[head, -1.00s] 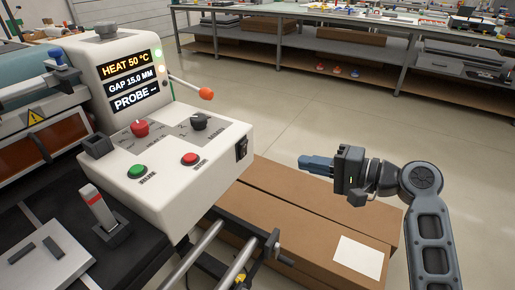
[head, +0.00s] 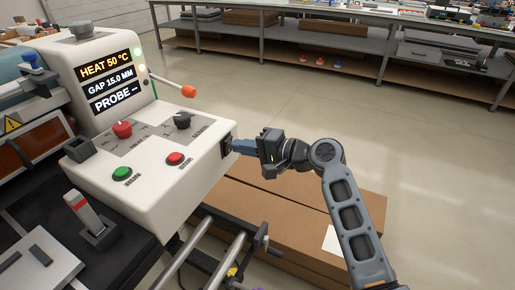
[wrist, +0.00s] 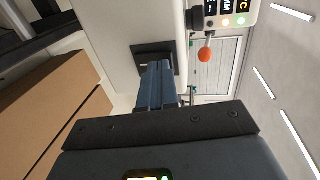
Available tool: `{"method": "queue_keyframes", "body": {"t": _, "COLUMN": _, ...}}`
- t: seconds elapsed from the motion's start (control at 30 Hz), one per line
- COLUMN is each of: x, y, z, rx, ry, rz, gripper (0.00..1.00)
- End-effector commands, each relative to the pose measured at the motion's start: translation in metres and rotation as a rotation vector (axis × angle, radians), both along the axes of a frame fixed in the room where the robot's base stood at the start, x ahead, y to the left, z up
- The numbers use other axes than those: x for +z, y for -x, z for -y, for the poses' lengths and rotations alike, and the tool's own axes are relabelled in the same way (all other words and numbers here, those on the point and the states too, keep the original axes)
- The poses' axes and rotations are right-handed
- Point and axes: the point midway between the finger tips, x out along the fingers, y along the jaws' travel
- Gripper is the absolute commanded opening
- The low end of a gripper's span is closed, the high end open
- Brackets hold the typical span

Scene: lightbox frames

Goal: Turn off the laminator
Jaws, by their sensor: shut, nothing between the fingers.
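The laminator's white control box (head: 150,190) stands at the left in the head view. Its display (head: 108,80) is lit and reads HEAT 50 °C, GAP 15.0 MM and PROBE --. A black rocker switch (head: 226,143) sits on the box's right side face, and its dark plate (wrist: 148,52) shows in the wrist view. My gripper (head: 236,146) is shut and empty, its blue fingertips at the switch. The fingers cover part of the switch, and I cannot tell whether they touch it or which way it is set.
The box's top has a green button (head: 122,173), a red button (head: 175,158), a red knob (head: 122,129) and a black knob (head: 182,120). An orange-tipped lever (head: 188,91) sticks out behind. Cardboard boxes (head: 285,225) lie below my arm. Open floor is at the right.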

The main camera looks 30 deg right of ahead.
Motion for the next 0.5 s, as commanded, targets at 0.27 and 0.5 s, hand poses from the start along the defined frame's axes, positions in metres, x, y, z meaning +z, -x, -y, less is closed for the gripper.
{"method": "queue_keyframes", "body": {"t": 0.27, "x": 0.0007, "y": -0.0041, "z": -0.0025, "rx": -0.001, "ry": 0.000, "rz": 0.001, "gripper": 0.00}}
{"method": "queue_keyframes", "body": {"t": 0.5, "x": 0.0030, "y": -0.0064, "z": -0.0044, "rx": 0.000, "ry": -0.001, "rz": 0.001, "gripper": 0.00}}
